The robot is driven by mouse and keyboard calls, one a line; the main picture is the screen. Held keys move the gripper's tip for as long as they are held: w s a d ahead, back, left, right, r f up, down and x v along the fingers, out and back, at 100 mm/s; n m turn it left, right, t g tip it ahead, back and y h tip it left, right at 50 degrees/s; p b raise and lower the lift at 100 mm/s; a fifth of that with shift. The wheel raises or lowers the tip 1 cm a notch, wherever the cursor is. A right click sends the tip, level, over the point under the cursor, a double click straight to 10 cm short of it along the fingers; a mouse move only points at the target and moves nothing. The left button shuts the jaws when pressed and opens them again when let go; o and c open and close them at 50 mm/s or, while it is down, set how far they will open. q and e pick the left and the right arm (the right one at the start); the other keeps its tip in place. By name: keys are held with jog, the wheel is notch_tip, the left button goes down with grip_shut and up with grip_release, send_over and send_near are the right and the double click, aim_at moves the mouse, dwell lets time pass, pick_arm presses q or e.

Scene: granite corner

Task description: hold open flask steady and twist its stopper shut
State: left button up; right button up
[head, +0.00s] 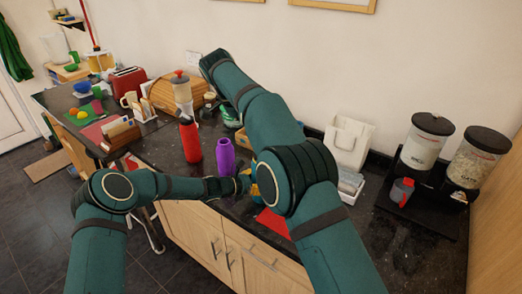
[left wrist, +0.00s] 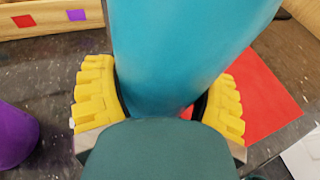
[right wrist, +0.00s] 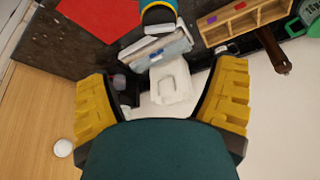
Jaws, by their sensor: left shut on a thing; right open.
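In the left wrist view the teal flask (left wrist: 195,50) stands between the yellow fingers of my left gripper (left wrist: 160,95), which is shut on its body. The flask's top is outside that view. In the head view my right arm hides most of the flask and of my left gripper (head: 248,180). I cannot make out the stopper.
A purple bottle (head: 225,157) and a red bottle (head: 190,140) stand left of the flask. A red mat (head: 272,224) lies by the counter's front edge. A white holder (head: 348,143) and two dispensers (head: 425,143) stand to the right. A wooden compartment box (right wrist: 245,20) is nearby.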

jog(key=shift+m, duration=0.3)
jog(key=x, duration=1.1)
jog(key=shift+f, duration=0.45)
jog(key=shift+c, duration=0.4)
jog(key=c, duration=1.2)
